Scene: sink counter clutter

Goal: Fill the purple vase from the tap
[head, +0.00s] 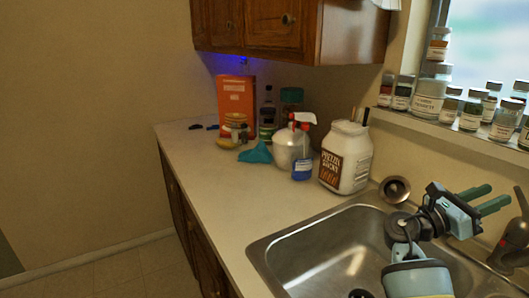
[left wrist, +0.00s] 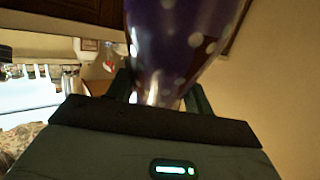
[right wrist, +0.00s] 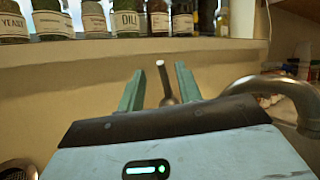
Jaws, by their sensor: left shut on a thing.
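The purple vase (left wrist: 180,40) with white dots fills the top middle of the left wrist view. My left gripper (left wrist: 160,97) is shut on it; the vase's opening is out of frame. Neither shows in the head view. The tap (head: 512,243) stands at the right edge of the head view, behind the sink (head: 300,245). My right gripper (head: 492,198) is open above the sink's back rim, its fingers pointing towards the tap. In the right wrist view the tap's lever (right wrist: 164,80) appears between the open fingers, untouched, and the curved spout (right wrist: 280,84) lies to the right.
A white jar (head: 346,160), a spray bottle (head: 292,148), a teal funnel-like item (head: 257,153) and an orange box (head: 236,97) stand on the counter left of the sink. Several small jars (head: 428,98) line the window sill. The front counter strip (head: 215,190) is clear.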

